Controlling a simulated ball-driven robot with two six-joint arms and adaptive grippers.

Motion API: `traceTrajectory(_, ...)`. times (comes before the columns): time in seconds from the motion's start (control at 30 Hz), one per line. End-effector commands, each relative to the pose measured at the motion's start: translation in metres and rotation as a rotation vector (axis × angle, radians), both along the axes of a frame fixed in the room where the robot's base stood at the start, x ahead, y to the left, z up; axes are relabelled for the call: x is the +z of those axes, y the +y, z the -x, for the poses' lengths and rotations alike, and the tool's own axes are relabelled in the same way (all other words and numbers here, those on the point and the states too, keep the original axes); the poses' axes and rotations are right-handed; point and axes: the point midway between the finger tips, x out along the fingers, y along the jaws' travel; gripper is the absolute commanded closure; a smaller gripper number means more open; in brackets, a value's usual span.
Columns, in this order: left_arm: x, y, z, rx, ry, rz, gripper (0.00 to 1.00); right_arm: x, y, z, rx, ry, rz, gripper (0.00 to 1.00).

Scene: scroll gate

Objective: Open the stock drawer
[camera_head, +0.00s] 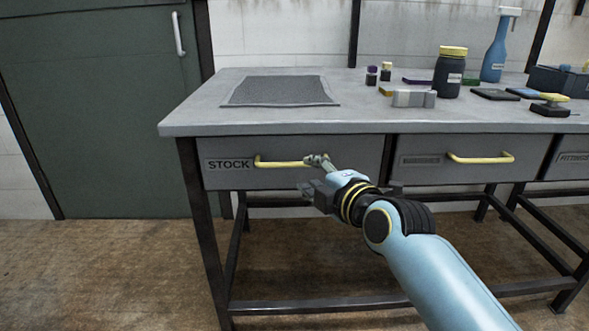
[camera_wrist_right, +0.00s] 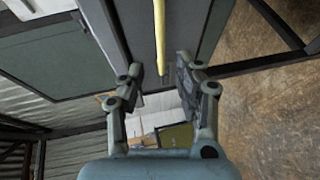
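The stock drawer (camera_head: 235,178) is the grey drawer labelled STOCK at the left of the bench, and it looks shut. Its handle (camera_head: 285,163) is a pale yellow horizontal bar. My right gripper (camera_head: 313,173) is at the handle's right end, with one finger overlapping it in the head view. In the right wrist view the handle (camera_wrist_right: 160,35) runs in from the top, with its end in line with the gap between the spread fingers (camera_wrist_right: 160,73). I cannot tell whether they touch it. The right gripper is open and empty. My left gripper is not in view.
The grey bench top (camera_head: 200,110) overhangs the drawers. A second drawer (camera_head: 425,172) with a yellow handle (camera_head: 480,158) is to the right. The floor in front is clear.

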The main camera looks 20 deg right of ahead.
Motion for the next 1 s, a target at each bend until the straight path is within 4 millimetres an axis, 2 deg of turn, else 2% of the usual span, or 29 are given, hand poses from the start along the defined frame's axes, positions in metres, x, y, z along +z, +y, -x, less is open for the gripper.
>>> traceTrajectory(0.2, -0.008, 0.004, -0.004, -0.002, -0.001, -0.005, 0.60, -0.010, 0.005, -0.045, 0.000, -0.001, -0.002, 0.66)
traceTrajectory(0.4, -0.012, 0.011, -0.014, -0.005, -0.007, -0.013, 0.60, -0.017, 0.009, -0.075, 0.000, 0.002, -0.002, 0.66)
traceTrajectory(0.57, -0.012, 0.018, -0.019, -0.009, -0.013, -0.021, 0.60, -0.018, 0.010, -0.085, -0.001, 0.001, -0.002, 0.66)
traceTrajectory(0.83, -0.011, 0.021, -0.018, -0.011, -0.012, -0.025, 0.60, -0.017, 0.010, -0.086, -0.001, 0.001, -0.003, 0.66)
traceTrajectory(1.0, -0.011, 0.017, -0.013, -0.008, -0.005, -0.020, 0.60, -0.017, 0.010, -0.086, -0.001, 0.002, -0.003, 0.88)
